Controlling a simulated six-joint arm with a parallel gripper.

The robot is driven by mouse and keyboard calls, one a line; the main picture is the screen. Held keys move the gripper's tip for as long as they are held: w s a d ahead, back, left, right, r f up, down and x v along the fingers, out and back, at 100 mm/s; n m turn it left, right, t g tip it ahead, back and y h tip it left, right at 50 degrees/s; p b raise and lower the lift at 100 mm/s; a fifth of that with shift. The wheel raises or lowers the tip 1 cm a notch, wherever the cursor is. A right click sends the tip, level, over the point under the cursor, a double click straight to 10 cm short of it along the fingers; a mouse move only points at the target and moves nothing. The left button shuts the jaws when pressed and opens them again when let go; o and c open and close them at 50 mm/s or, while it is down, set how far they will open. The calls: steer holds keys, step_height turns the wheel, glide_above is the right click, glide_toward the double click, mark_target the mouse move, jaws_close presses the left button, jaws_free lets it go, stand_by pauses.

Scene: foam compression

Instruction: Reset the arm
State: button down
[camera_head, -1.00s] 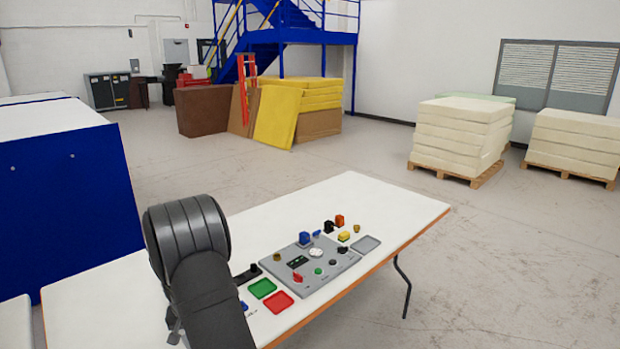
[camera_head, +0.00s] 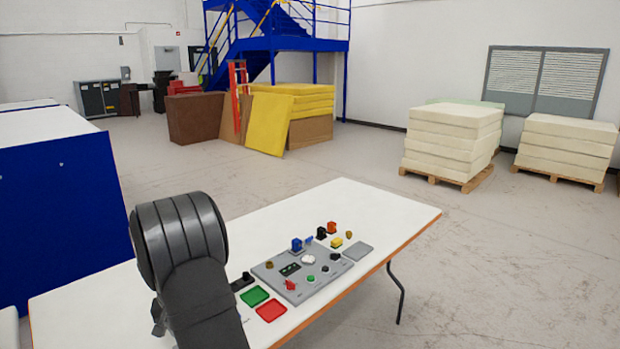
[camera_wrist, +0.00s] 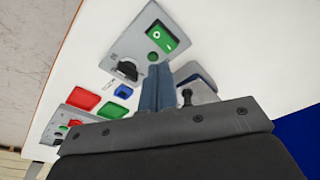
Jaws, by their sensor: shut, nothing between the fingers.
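My gripper (camera_wrist: 157,88) shows in the wrist view with its two blue-grey fingers shut together and nothing between them. It points over the white table (camera_wrist: 60,75), beside a grey plate (camera_wrist: 122,47) with a green switch panel (camera_wrist: 160,37) and a black knob (camera_wrist: 127,70). I cannot tell its exact height above the table. In the head view my dark arm stands at the left part of the table (camera_head: 345,195), and its gripper is hidden there. The grey control panel (camera_head: 325,279) lies to the right of my arm.
A green tray (camera_head: 254,296) and a red tray (camera_head: 271,310) lie between my arm and the panel. Small blue, black, orange and yellow parts stand behind the panel; a grey tray (camera_head: 358,251) is at its right. A blue-sided box (camera_head: 60,215) stands left.

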step_height(320, 180, down, 8)
steer(key=shift+r, duration=0.1)
steer(key=s+r+n, duration=0.2)
steer(key=s+r, duration=0.2)
steer(key=r, duration=1.1)
steer(key=s+a+r+n+t, duration=0.1)
steer(key=s+r+n, duration=0.2)
steer(key=r, duration=1.2)
steer(key=shift+s+n, duration=0.3)
steer(key=shift+s, duration=0.25)
